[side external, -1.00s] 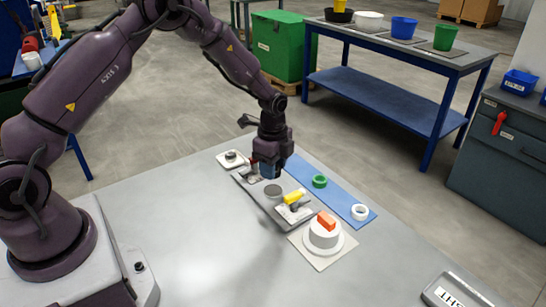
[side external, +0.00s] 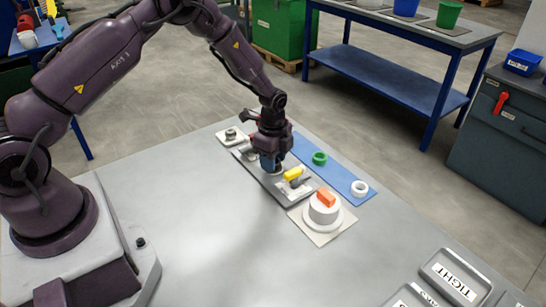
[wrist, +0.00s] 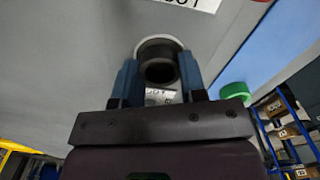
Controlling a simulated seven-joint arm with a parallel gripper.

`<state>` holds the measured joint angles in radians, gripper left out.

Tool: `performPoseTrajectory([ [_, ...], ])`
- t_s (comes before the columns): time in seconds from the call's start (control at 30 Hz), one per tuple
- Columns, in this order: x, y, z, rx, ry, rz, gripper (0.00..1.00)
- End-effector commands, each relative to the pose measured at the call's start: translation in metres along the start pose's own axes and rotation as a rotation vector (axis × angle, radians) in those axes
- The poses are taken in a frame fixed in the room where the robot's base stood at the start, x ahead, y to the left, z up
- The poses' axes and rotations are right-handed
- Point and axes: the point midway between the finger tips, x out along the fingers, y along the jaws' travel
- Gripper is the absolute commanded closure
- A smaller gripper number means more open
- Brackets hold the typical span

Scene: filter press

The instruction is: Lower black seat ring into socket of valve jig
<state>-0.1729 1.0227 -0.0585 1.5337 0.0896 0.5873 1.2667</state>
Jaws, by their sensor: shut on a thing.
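The black seat ring (wrist: 158,73) is between the two blue fingertips of my gripper (wrist: 157,78) in the wrist view. My gripper is shut on it. The valve jig is a long grey plate (side external: 271,184) with a yellow handle (side external: 294,173) near its right end. In the side view my gripper (side external: 270,166) is low over the middle of the jig and hides the ring and the socket. In the wrist view a round pale rim (wrist: 158,42) shows just behind the ring. I cannot tell whether the ring is in the socket or above it.
A blue mat (side external: 338,174) behind the jig carries a green ring (side external: 319,158) and a white ring (side external: 360,188). A white round stand with an orange block (side external: 326,198) is at the jig's right. Labelled trays (side external: 455,281) lie front right. The table's front middle is clear.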

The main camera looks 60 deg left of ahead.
Motion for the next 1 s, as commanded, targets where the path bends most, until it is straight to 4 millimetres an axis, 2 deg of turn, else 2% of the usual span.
performPoseTrajectory([
  [0.57,0.0057,0.0002,0.0001,0.0,0.0,0.001,0.84],
  [0.6,0.006,0.0001,0.0001,0.0,0.0,0.001,0.59],
  [0.7,0.0057,0.0,0.0,0.0,0.0,0.0,0.36],
  [0.73,0.0056,0.0,0.0,0.0,0.0,0.0,0.32],
  [1.0,0.0056,0.0,0.0,0.0,0.0,0.0,0.32],
])
